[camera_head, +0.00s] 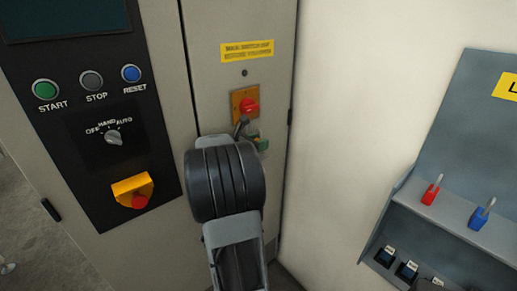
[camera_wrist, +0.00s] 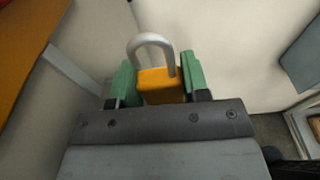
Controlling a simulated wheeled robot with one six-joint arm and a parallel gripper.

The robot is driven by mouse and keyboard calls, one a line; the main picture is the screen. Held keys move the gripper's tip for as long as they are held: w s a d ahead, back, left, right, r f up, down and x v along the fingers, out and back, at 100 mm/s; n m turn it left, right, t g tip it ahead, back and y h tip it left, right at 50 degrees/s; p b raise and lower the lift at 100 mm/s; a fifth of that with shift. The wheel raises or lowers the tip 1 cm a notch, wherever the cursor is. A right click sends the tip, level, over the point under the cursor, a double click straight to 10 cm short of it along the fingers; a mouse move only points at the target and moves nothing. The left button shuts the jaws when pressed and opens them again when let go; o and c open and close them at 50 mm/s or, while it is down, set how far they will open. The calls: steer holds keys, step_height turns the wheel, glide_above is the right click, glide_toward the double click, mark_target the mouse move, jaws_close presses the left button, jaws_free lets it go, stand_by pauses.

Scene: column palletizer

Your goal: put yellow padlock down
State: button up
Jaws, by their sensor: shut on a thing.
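The yellow padlock (camera_wrist: 160,87) sits between the green-padded fingers of my gripper (camera_wrist: 158,86) in the wrist view, with its silver shackle (camera_wrist: 151,42) pointing up and away. My gripper is shut on it. In the head view my own arm hides most of the gripper; only a green bit of it (camera_head: 262,144) shows, just below the red main switch (camera_head: 249,105) on its yellow-orange plate. The padlock itself is hard to make out there.
A grey lockout station (camera_head: 450,150) on the right wall has a shelf with a red padlock (camera_head: 431,190) and a blue padlock (camera_head: 481,215). Dark tagged items (camera_head: 396,263) are below. The control panel (camera_head: 100,110) with buttons is at left. The pale wall between is clear.

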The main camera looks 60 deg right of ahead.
steer(key=shift+f, duration=1.35)
steer(key=shift+f+b, duration=0.25)
steer(key=shift+b, duration=0.1)
steer(key=o, duration=0.8)
steer(key=shift+r, duration=0.1)
steer(key=shift+r, duration=0.1)
steer(key=shift+r+p, duration=0.25)
steer(key=shift+p, duration=0.35)
steer(key=shift+f+b+v, duration=0.1)
steer(key=shift+b+v, duration=0.8)
steer(key=shift+v, duration=2.1)
steer(key=shift+f+b+v, duration=0.15)
steer(key=shift+b+v, duration=0.7)
steer(key=shift+v, duration=2.2)
